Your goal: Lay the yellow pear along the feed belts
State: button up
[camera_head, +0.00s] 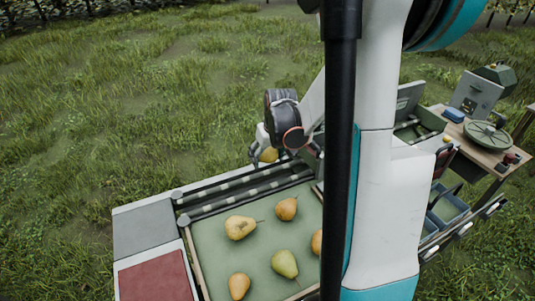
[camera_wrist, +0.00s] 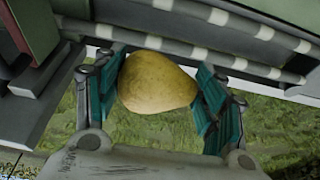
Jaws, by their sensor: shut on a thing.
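My gripper (camera_head: 284,157) is shut on a yellow pear (camera_head: 268,154) and holds it over the far edge of the feed belts. In the wrist view the pear (camera_wrist: 155,82) lies between the two teal-padded fingers of the gripper (camera_wrist: 158,95), its narrower end to the right. The feed belts (camera_head: 245,188) are dark with pale bands and run along the far side of the tray. They also cross the top of the wrist view (camera_wrist: 190,38). Whether the pear touches the belts cannot be told.
A green-lined tray (camera_head: 208,262) in front of the belts holds several pears. A grey panel (camera_head: 143,228) and a red panel (camera_head: 155,278) lie at its left. A wooden table (camera_head: 485,152) with a scale stands at the right. My arm and a dark post hide the tray's right part.

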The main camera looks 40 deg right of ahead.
jog(key=shift+d+f+b, duration=0.1)
jog(key=shift+f+b, duration=3.05)
jog(key=shift+f, duration=1.1)
jog(key=o, duration=1.3)
jog(key=shift+c, duration=0.2)
jog(key=shift+r, duration=0.15)
jog(key=v, duration=1.1)
jog(key=shift+s+r, duration=0.15)
jog(key=shift+r, duration=0.25)
